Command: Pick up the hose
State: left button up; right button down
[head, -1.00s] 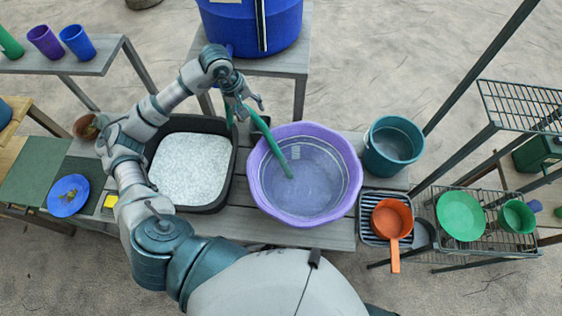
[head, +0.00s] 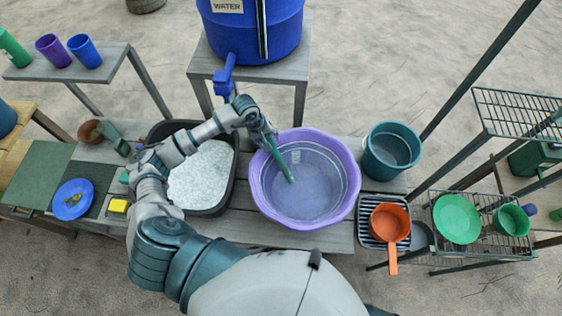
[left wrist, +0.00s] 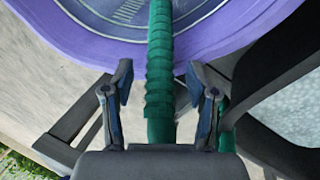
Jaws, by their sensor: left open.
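The green ribbed hose (head: 280,162) hangs over the left rim of the purple basin (head: 351,179), its end pointing down inside. My left gripper (head: 268,138) is at the upper part of the hose, by the basin's left rim. In the left wrist view the open fingers (left wrist: 160,85) stand on either side of the hose (left wrist: 160,45), with gaps visible on both sides. The hose's far end is hidden behind the gripper and arm. My right gripper is not in view.
A black tub of pale material (head: 200,175) stands left of the basin, under my forearm. A teal bucket (head: 391,150) stands close on the right. The blue water barrel (head: 285,35) with its blue tap (head: 225,78) is behind. An orange pan (head: 389,222) sits at front right.

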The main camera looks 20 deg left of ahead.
pick_arm(q)
jog(key=shift+w+f, duration=0.1)
jog(key=shift+f, duration=0.3)
grip_shut()
jog(key=shift+r, duration=0.1)
notch_tip(320, 180, up, 10)
jog(key=shift+w+a+f+b, duration=0.1)
jog(key=shift+a+b, duration=0.05)
jog(key=shift+b, duration=0.4)
jog(key=w+a+r+p, duration=0.1)
jog(key=a+r+p, duration=0.2)
jog(key=r, duration=0.5)
jog(key=shift+w+a+r, duration=0.3)
jog(key=shift+a, duration=0.55)
